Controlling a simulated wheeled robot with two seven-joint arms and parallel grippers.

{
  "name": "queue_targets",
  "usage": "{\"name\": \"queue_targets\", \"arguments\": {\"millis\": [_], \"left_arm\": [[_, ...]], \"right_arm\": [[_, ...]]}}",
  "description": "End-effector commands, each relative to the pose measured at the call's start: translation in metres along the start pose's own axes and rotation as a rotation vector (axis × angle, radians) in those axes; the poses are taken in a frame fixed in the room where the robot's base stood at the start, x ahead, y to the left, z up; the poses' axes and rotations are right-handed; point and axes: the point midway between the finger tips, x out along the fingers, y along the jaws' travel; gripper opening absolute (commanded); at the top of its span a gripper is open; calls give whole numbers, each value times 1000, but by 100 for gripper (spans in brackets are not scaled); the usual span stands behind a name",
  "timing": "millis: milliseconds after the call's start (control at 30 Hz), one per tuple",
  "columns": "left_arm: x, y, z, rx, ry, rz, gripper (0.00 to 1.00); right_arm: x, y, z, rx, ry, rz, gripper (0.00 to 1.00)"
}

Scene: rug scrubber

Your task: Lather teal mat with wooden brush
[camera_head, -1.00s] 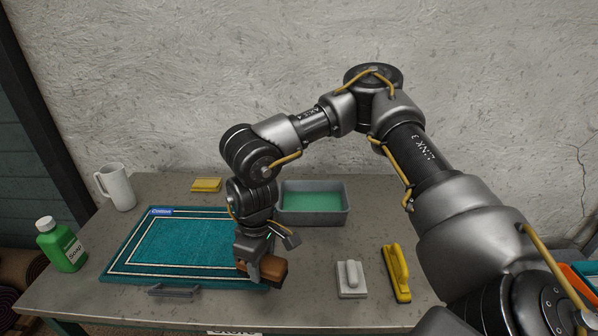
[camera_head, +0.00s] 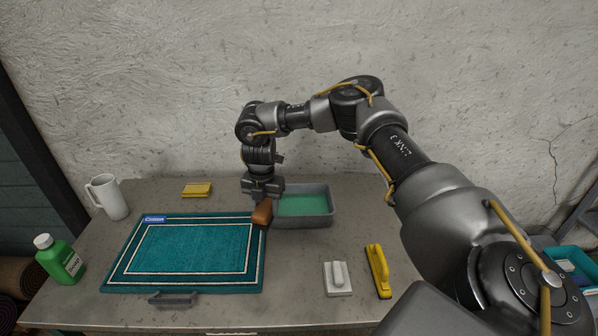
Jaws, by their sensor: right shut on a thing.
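The teal mat (camera_head: 187,248) lies flat on the table at the left, with white border lines and a blue label at its far left corner. The wooden brush (camera_head: 261,212) is brown and is held by my right gripper (camera_head: 262,196) near the mat's far right corner, beside the grey tub (camera_head: 318,221). The tub holds green liquid (camera_head: 303,204). The brush's underside is hidden, and I cannot tell whether it touches the mat.
A green soap bottle (camera_head: 62,263) and a white mug (camera_head: 108,197) stand at the left. A yellow sponge (camera_head: 196,190) lies behind the mat. A white-grey scrubber (camera_head: 338,279) and a yellow brush (camera_head: 377,270) lie at the front right. A grey handle (camera_head: 172,298) is at the mat's front edge.

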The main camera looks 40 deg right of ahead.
Motion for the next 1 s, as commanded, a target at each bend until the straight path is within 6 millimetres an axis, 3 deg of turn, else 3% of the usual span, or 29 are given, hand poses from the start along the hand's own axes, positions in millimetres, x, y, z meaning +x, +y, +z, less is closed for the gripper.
{"name": "queue_targets", "arguments": {"millis": [300,500,733,1000], "left_arm": [[-30,-1,-2,0,-1,0,80],[-41,-1,-4,0,0,0,80],[-47,-1,-4,0,0,0,80],[-47,-1,-4,0,0,0,80]], "right_arm": [[-11,-27,76,-544,-1,-1,16],[-15,-48,114,-842,-1,-2,16],[-18,-64,136,-1035,-1,0,16],[-17,-67,141,-1080,0,0,16]]}}
